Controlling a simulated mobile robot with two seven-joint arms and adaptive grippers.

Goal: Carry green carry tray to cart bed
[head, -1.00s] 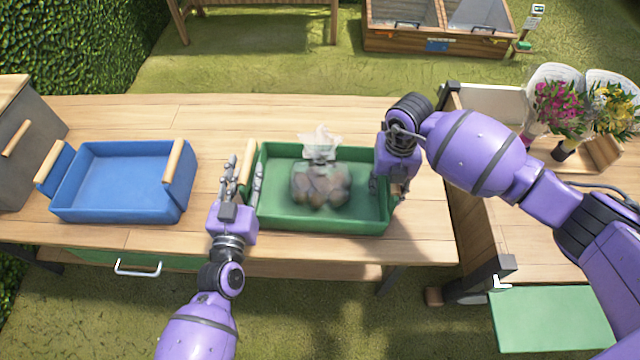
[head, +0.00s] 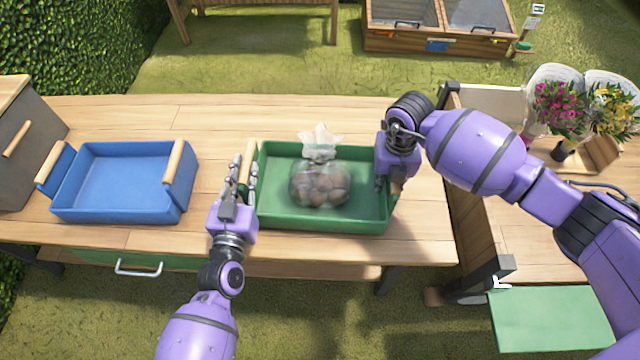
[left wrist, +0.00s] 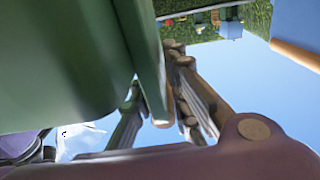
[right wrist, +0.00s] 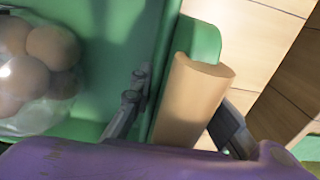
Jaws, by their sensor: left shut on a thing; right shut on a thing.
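The green carry tray (head: 290,222) sits on the wooden table in the head view, with a clear bag of brown round items (head: 320,185) inside it. My left gripper (head: 246,172) is shut on the tray's left wooden handle (head: 247,160); the left wrist view shows its fingers (left wrist: 160,112) around the green end wall. My right gripper (head: 392,182) is shut on the right handle, mostly hidden there by the gripper; the handle (right wrist: 190,100) shows clearly in the right wrist view. The cart bed (head: 500,215) is the wooden surface at the right, holding flower bouquets at its far end.
A blue tray (head: 120,180) with wooden handles stands left on the table (head: 300,110). A grey box (head: 25,150) is at the far left. Pink flowers (head: 562,105) and yellow flowers (head: 610,105) stand on the cart. A dark post (head: 490,270) rises at the cart's near corner.

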